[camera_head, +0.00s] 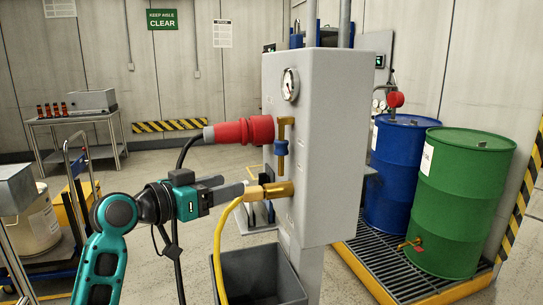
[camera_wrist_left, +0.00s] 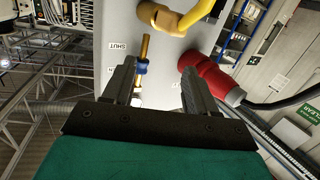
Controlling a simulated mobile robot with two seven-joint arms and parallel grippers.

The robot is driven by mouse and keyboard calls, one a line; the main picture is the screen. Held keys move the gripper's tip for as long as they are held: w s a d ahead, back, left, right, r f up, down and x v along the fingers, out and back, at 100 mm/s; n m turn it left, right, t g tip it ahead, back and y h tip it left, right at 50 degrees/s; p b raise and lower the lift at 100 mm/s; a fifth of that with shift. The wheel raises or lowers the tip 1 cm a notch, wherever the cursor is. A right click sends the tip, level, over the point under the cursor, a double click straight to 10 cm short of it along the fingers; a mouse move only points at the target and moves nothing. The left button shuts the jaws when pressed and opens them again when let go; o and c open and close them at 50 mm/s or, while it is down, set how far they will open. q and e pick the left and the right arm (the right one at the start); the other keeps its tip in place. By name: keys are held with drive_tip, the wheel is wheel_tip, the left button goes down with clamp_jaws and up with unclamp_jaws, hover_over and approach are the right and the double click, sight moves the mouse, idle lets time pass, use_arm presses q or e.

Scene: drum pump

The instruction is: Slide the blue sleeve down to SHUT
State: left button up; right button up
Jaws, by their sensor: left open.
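The blue sleeve (camera_head: 281,147) sits on a short brass rod on the left face of a grey cabinet (camera_head: 325,150). In the left wrist view the sleeve (camera_wrist_left: 141,68) shows beyond the fingertips, nearer the left finger in the picture. A SHUT label (camera_wrist_left: 117,46) is beside the rod, towards the brass hose fitting; a second label is too small to read. My left gripper (camera_head: 233,186) is open and empty, in front of the panel, lower than the sleeve in the head view. Its fingers (camera_wrist_left: 158,70) do not grip the sleeve. My right gripper is not seen.
A red plug (camera_head: 240,132) with a black cable juts out left of the sleeve. A brass fitting (camera_head: 278,190) with a yellow hose (camera_head: 219,240) is below it. A grey bin (camera_head: 258,275) stands beneath. Blue and green drums (camera_head: 455,205) stand at right.

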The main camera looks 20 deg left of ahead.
use_arm(q)
drive_tip(key=m+h, duration=0.2)
approach(276, 145)
drive_tip(key=v, duration=0.3)
drive_tip(key=x, duration=1.2)
clamp_jaws()
